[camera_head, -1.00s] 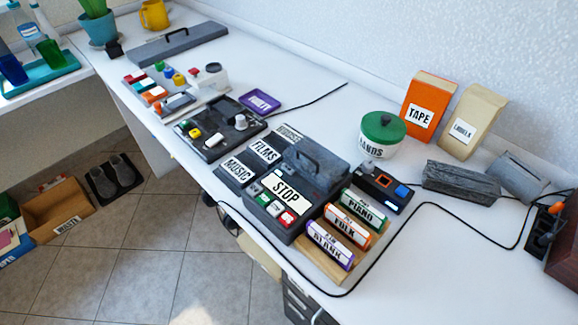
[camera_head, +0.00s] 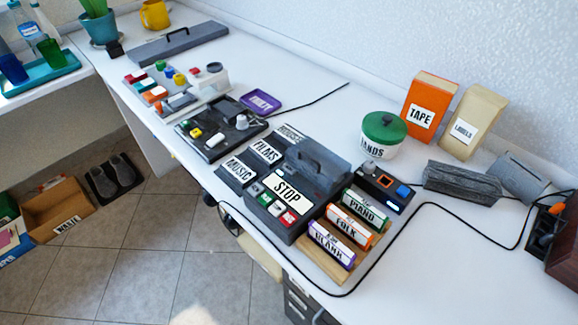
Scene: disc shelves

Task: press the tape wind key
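A dark grey machine (camera_head: 273,217) with a white STOP label (camera_head: 285,193) stands at the front middle of the bench. A green key (camera_head: 257,189), a white key and a red key (camera_head: 290,218) show around the label, and a dark handled lid (camera_head: 318,160) is behind it. I cannot read a wind marking on any key. Neither of my grippers is in view.
Cartridges marked PIANO, FOLK and BLANK (camera_head: 332,245) sit on a wooden rack at the right. A black box with a blue button (camera_head: 402,191), a green-lidded tub (camera_head: 383,133) and an orange TAPE bag (camera_head: 428,105) stand behind. A black cable (camera_head: 395,245) crosses the bench front.

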